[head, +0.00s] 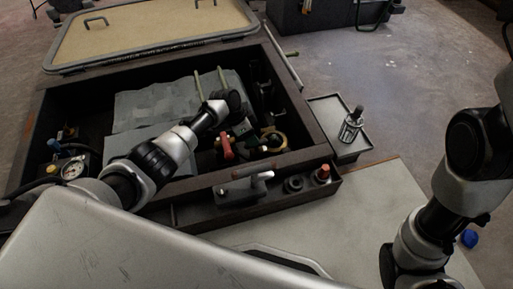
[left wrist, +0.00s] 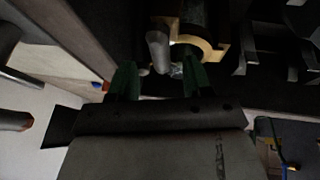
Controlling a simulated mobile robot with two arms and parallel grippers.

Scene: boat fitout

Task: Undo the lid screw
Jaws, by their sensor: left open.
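My left gripper (head: 243,131) reaches down into the open dark box, near its front right corner. A brass fitting (head: 274,141) sits just right of it. In the left wrist view, the two green fingertips of the left gripper (left wrist: 160,78) are apart. The brass fitting (left wrist: 206,48) is just beyond them, around a dark cylinder. A grey rounded rod (left wrist: 158,52), which may be the lid screw, shows between the fingertips; I cannot tell whether they touch it. My right arm shows at the right, but its gripper is out of the picture.
A red handle (head: 226,146) lies left of the brass fitting. The box's front wall (head: 190,185) and a front tray with small parts are close by. The tan hatch panel (head: 150,30) stands open behind. A small side tray (head: 345,148) holds a metal part.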

